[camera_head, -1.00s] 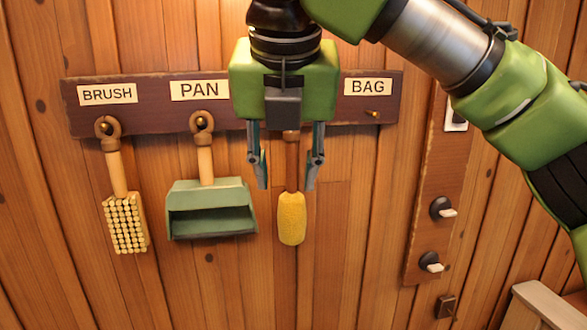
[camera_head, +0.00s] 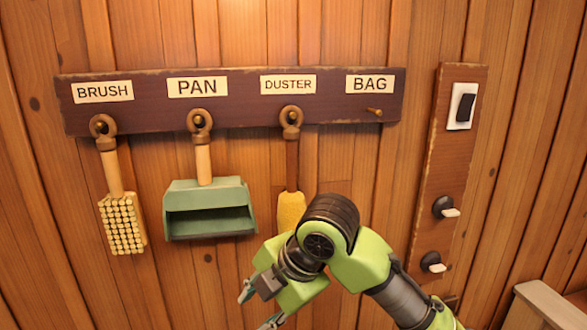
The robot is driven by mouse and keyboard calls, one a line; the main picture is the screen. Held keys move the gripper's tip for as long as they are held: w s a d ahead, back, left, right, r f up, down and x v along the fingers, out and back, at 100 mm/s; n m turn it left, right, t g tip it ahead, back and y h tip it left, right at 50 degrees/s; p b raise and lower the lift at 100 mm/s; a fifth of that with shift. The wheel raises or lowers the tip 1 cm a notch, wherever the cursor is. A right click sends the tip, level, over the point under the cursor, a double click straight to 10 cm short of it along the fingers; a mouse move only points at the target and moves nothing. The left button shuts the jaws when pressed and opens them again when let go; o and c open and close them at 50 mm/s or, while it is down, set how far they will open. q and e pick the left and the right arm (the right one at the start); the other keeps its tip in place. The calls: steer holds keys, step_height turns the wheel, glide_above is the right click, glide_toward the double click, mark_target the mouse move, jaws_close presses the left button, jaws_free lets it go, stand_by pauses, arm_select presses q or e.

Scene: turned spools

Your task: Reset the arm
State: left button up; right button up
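My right arm comes in from the lower right. Its gripper (camera_head: 256,308) points down and left below the rack, with its two fingers apart and nothing seen between them. The duster (camera_head: 291,208) hangs by its ring from the peg under the DUSTER label. The lower part of its yellow head is hidden behind my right arm. The brush (camera_head: 122,222) and the green pan (camera_head: 210,208) hang from their own labelled pegs, to the left of the duster. My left gripper is not in view.
The dark peg rack (camera_head: 240,101) is fixed to the plank wall, and its BAG peg (camera_head: 374,111) is bare. A wooden panel (camera_head: 447,160) with a switch (camera_head: 463,106) and knobs stands to the right. A pale ledge (camera_head: 548,305) is at the lower right.

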steer(key=s+d+f+m, duration=0.3)
steer(key=f+m, duration=0.2)
steer(key=f, duration=0.2)
steer(key=s+d+f+m, duration=0.3)
steer(key=d+f+m, duration=0.1)
steer(key=f+m, duration=0.15)
steer(key=s+d+f+m, duration=0.3)
steer(key=f+m, duration=0.1)
steer(key=f, duration=0.4)
steer(key=s+d+f+m+h, duration=0.2)
steer(key=s+d+f+m, duration=0.25)
steer(key=s+d, duration=0.35)
steer(key=s+d+f+m+h, duration=0.35)
steer(key=s+d+m, duration=0.25)
steer(key=s+d, duration=0.25)
step_height(320, 180, down, 36)
steer(key=s+g+b, duration=0.1)
steer(key=b, duration=0.7)
steer(key=s+d+f+b, duration=0.1)
steer(key=s+f+b, duration=0.2)
steer(key=s+f, duration=0.5)
steer(key=s+d+f+g+b, duration=0.1)
steer(key=s+d+f+b, duration=0.1)
steer(key=s+f, duration=0.7)
step_height(320, 180, down, 5)
steer(key=shift+r+n+g+b, duration=0.2)
steer(key=shift+n+g+b, duration=0.1)
steer(key=shift+b, duration=0.45)
